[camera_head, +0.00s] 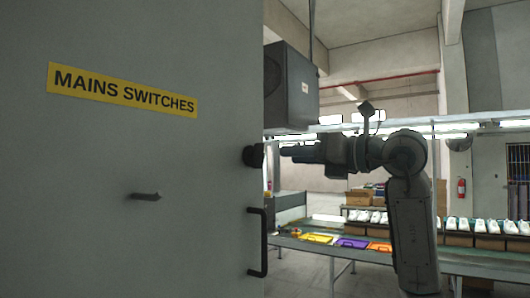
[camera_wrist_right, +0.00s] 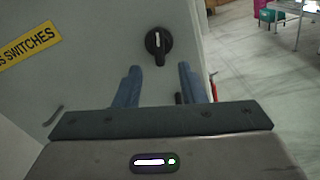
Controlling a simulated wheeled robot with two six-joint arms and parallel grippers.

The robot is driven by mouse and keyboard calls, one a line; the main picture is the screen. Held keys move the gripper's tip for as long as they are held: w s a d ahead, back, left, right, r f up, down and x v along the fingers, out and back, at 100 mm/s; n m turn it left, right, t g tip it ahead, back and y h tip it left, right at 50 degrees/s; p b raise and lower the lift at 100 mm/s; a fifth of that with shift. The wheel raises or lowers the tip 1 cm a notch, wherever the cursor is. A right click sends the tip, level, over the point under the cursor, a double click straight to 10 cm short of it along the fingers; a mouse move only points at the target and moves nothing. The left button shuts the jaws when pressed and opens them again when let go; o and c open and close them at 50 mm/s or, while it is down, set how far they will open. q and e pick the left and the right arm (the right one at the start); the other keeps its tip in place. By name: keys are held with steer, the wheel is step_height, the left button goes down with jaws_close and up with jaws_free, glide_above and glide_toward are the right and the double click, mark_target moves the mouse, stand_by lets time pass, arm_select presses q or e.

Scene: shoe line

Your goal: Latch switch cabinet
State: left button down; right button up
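The switch cabinet (camera_head: 130,215) fills the left of the head view with its grey door and a yellow "MAINS SWITCHES" label (camera_head: 123,90). A black rotary knob (camera_head: 253,156) sits near the door's right edge. In the right wrist view the knob (camera_wrist_right: 158,42) has a pale mark on it and lies just beyond the fingertips. My right gripper (camera_head: 284,151) points at the knob from the right, apart from it. In the wrist view its two blue-grey fingers (camera_wrist_right: 160,72) are spread with nothing between them. My left gripper is not in view.
A black vertical pull handle (camera_head: 257,243) is below the knob, and a small lever (camera_head: 146,196) sits mid-door. A dark box (camera_head: 291,87) hangs behind the arm. Benches with white shoes and coloured trays (camera_head: 352,243) stand behind on the right.

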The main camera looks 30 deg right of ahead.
mark_target(263, 156)
steer(key=p+x, duration=0.3)
steer(key=x, duration=0.4)
steer(key=shift+w+a+r, duration=0.1)
steer(key=shift+w+a, duration=0.05)
steer(key=shift+w, duration=0.05)
steer(key=shift+w+a, duration=0.15)
steer(key=shift+w, duration=0.25)
